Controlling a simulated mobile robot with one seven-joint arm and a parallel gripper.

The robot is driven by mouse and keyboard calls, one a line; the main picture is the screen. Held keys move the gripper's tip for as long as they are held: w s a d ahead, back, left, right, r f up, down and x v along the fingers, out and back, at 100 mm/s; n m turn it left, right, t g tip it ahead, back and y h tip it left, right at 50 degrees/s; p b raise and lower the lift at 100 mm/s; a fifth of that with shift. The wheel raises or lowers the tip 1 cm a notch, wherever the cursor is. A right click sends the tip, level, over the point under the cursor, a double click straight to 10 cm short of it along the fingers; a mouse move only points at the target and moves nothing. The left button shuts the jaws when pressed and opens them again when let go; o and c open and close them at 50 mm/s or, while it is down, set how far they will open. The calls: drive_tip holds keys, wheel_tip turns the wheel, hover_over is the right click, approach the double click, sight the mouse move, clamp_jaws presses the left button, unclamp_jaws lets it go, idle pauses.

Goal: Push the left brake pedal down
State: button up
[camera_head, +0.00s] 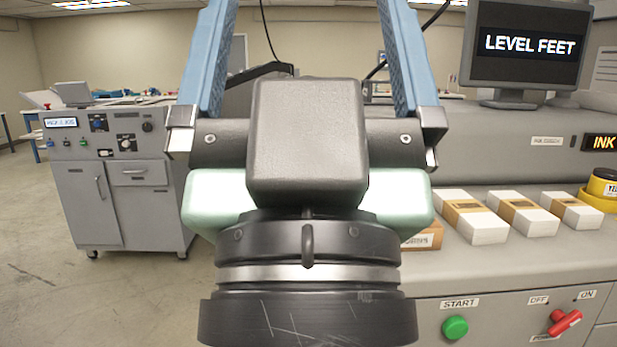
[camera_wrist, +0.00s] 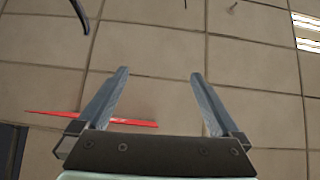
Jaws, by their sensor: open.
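My gripper (camera_head: 306,12) is open in the head view, with its two blue fingers pointing up and spread wide apart. It also shows in the wrist view (camera_wrist: 160,76), with nothing between the fingers. The left brake pedal is not visible in either view. My dark wrist and gripper body hide the middle of the head view.
A grey machine bench at right bears a monitor (camera_head: 526,45) reading "LEVEL FEET", white boxes (camera_head: 524,213), a green start button (camera_head: 455,327) and a red switch (camera_head: 565,322). A wheeled grey cabinet (camera_head: 122,205) stands at left. Floor at far left is clear.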

wheel_tip(320, 180, up, 11)
drive_tip(key=p, duration=0.8)
drive_tip(key=shift+p, duration=0.35)
